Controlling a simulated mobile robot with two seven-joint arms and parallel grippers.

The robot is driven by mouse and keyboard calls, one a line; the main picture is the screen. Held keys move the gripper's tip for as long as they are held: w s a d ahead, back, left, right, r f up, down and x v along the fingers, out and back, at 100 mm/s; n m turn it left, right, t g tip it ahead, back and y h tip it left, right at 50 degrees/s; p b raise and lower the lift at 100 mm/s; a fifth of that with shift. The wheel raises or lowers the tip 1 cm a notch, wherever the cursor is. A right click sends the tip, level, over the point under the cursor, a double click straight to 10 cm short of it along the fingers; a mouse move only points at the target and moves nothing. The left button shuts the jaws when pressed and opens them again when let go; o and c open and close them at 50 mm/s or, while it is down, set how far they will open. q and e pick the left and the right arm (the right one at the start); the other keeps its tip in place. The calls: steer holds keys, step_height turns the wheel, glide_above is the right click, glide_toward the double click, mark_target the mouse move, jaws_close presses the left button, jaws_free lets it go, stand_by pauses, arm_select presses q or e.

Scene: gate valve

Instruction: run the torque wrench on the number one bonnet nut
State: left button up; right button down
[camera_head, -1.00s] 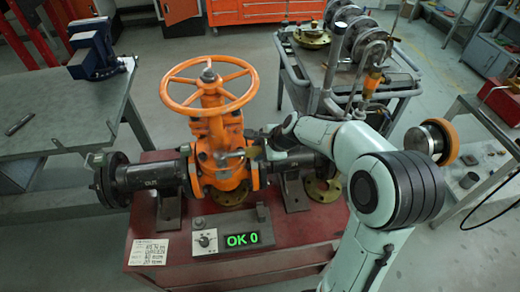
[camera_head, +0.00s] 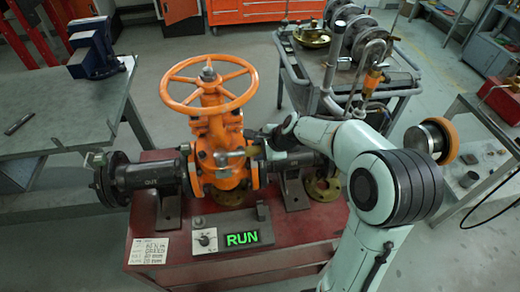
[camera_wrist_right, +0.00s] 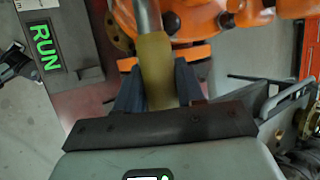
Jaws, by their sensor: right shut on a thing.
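The orange gate valve (camera_head: 222,125) stands on the red bench, its handwheel (camera_head: 210,85) on top. My right gripper (camera_head: 260,147) reaches in from the right at the bonnet's height. In the right wrist view my right gripper (camera_wrist_right: 158,88) is shut on the yellow-brown grip of the torque wrench (camera_wrist_right: 155,62). Its grey shaft runs up toward the orange valve body. In the head view the wrench's grey end (camera_head: 232,157) lies against the front of the bonnet flange. The nut under it is hidden, so I cannot tell how it is seated. My left gripper is out of view.
A control box with a green display (camera_head: 243,239) reading RUN sits at the bench's front, beside a paper note (camera_head: 149,251). Dark pipe ends (camera_head: 145,177) flank the valve. A trolley (camera_head: 345,75) stands behind right, a blue vice (camera_head: 95,50) on the left table.

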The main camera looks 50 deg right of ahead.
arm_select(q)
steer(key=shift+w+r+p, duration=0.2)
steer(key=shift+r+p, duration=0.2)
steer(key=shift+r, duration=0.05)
arm_select(e)
steer(key=shift+r, duration=0.2)
stand_by(0.6)
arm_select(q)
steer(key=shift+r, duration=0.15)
arm_select(e)
steer(key=shift+r, duration=0.1)
stand_by(0.3)
steer(key=shift+w+r+p, duration=0.1)
steer(key=shift+r+p, duration=1.8)
steer(key=shift+r, duration=0.2)
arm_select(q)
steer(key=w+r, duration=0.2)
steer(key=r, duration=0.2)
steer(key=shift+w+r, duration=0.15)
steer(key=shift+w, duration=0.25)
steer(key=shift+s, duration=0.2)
